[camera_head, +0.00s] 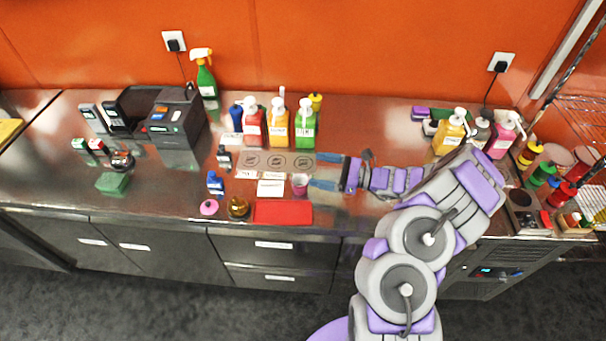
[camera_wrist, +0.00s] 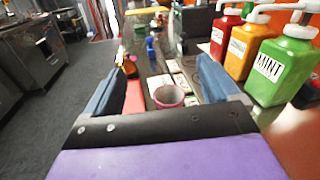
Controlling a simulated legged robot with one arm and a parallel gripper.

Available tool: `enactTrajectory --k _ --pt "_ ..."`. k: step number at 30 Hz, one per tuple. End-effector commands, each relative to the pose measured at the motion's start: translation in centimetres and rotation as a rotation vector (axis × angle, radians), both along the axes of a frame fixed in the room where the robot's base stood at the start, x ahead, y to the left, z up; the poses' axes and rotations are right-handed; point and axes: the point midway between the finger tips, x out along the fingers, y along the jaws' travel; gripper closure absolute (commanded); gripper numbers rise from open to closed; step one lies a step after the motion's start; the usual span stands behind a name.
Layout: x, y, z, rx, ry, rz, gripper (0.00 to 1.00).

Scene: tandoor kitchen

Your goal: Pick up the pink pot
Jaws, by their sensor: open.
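The pink pot (camera_head: 300,184) is a small open-topped cup standing upright on the metal counter, just left of my gripper (camera_head: 325,171) in the head view. In the wrist view the pink pot (camera_wrist: 168,97) shows its pale inside and pink wall, between the two blue fingers of my gripper (camera_wrist: 160,66). The fingers are spread wide with clear space on both sides of the pot. My gripper is open and holds nothing. The pot's base is partly hidden by the black palm in the wrist view.
A red mat (camera_head: 283,213) lies in front of the pot, an amber bottle (camera_head: 238,207) to its left. White cards (camera_head: 271,188) lie beside it. Red (camera_head: 252,126), yellow (camera_head: 279,127) and green (camera_head: 304,130) pump bottles stand behind; the green bottle (camera_wrist: 283,68) is close to the right finger.

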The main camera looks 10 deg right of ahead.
Motion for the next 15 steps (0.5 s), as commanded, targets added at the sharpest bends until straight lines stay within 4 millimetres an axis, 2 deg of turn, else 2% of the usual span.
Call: enactTrajectory --k 3,8,15 --pt "0.2 -0.8 -0.8 0.008 0.015 -0.028 0.11" --pt "0.2 -0.4 -2.1 0.006 0.017 -0.029 0.11" --pt "0.2 -0.7 -6.2 0.010 0.019 -0.027 0.11"
